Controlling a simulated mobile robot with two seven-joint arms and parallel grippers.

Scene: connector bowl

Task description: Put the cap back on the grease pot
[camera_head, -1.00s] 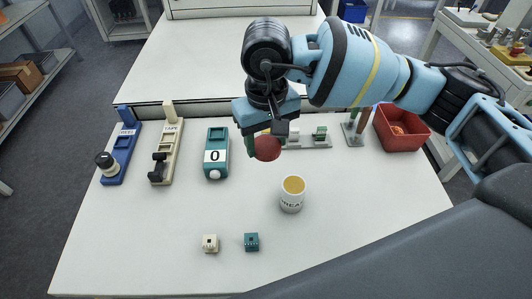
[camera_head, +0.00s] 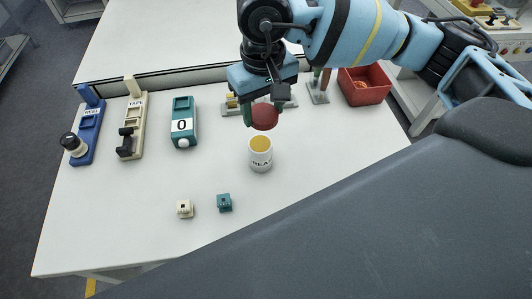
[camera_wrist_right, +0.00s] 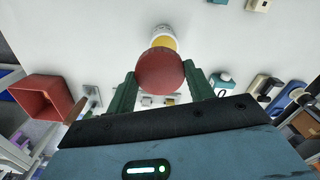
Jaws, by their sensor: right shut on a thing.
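The grease pot (camera_head: 260,157) is a white cylinder with dark lettering and a yellow top surface, standing open and upright on the table. My right gripper (camera_head: 262,112) is shut on a round red cap (camera_head: 264,117), held above and slightly behind the pot in the head view. In the right wrist view the red cap (camera_wrist_right: 160,71) sits between the two green fingers and partly hides the pot (camera_wrist_right: 162,38). The cap and pot look apart. My left gripper is not in view.
A teal device marked 0 (camera_head: 184,125), a beige device (camera_head: 132,130) and a blue device (camera_head: 84,130) stand at the left. A red bin (camera_head: 364,86) stands at the back right.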

